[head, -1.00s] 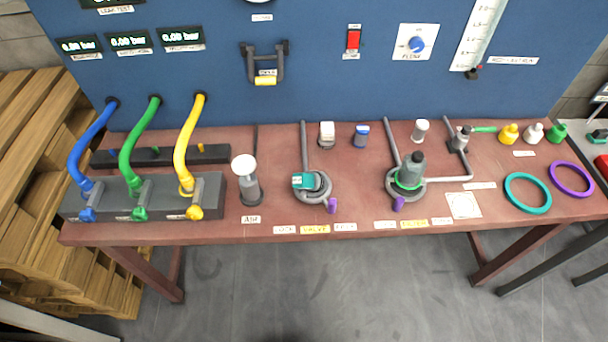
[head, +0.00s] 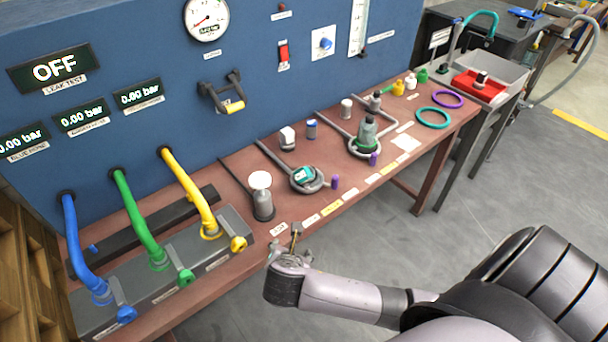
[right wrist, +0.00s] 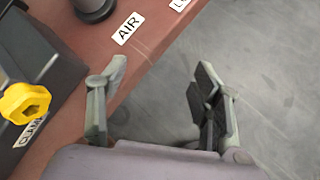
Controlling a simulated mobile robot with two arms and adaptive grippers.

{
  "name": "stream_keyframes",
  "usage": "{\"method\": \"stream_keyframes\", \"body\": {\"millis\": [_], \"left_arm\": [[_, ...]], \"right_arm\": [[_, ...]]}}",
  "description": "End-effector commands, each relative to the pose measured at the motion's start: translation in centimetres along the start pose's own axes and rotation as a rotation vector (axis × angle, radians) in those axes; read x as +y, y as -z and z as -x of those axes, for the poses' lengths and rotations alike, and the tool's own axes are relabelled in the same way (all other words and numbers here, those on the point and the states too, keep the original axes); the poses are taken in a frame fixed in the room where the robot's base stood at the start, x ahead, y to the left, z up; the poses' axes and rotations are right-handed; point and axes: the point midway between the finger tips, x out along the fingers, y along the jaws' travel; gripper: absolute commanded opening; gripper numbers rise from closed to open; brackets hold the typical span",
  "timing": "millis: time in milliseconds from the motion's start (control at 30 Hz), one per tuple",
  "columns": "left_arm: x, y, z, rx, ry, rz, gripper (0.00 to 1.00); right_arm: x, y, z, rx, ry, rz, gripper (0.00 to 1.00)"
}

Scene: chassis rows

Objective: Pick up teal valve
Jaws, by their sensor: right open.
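The teal valve (head: 303,174) sits in a round grey holder (head: 317,184) on the red-brown bench, in the middle of the head view. My right gripper (head: 294,244) is at the bench's front edge, nearer and slightly left of the valve, apart from it. In the right wrist view my right gripper (right wrist: 158,84) is open and empty, with one finger over the bench edge and the other over the floor. The valve is outside the right wrist view. My left gripper is not in view.
A grey post with a white top (head: 262,194) stands left of the valve. A black-green fitting (head: 366,132) stands farther right. The hose block (head: 170,285) fills the left; its yellow knob (right wrist: 25,102) shows near the gripper.

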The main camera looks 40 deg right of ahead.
Motion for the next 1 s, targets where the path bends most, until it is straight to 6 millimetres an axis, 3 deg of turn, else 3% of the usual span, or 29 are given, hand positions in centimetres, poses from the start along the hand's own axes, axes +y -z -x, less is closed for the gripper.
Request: {"method": "stream_keyframes", "body": {"millis": [200,400,567,1000], "left_arm": [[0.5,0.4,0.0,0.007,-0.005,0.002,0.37],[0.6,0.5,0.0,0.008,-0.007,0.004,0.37],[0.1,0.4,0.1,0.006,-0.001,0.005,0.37],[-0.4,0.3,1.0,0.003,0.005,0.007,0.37]], "right_arm": [[3.2,-6.3,0.7,-0.27,-0.009,0.561,0.59],[4.8,-10.6,1.6,-0.468,0.072,0.938,0.59],[5.3,-12.0,1.3,-0.515,0.105,1.029,0.59],[6.6,-16.0,-6.6,-0.512,0.107,1.03,0.59]]}}
